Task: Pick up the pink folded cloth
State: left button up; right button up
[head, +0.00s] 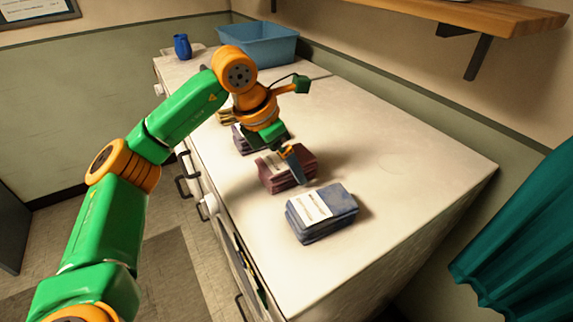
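The pink folded cloth (273,182), a dull dark pink stack with a pale label, lies on the white counter in the middle of a row. My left gripper (294,170) points down at it, with a finger overlapping its top in the picture. I cannot tell whether the finger touches the cloth, and the other finger is not clearly visible. The cloth appears to rest on the counter. My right gripper is out of view.
A blue folded cloth (335,205) lies nearer on the counter (400,170), and a dark purple one (241,143) lies behind, partly hidden by my arm. A blue bin (262,45) and blue jug (182,46) stand at the far end. The counter's right side is clear.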

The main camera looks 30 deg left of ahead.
pick_arm(q)
jog(key=shift+s+d, duration=0.1)
jog(key=shift+s, duration=0.05)
jog(key=shift+f, duration=0.2)
jog(key=c, duration=1.2)
jog(key=shift+r, duration=0.15)
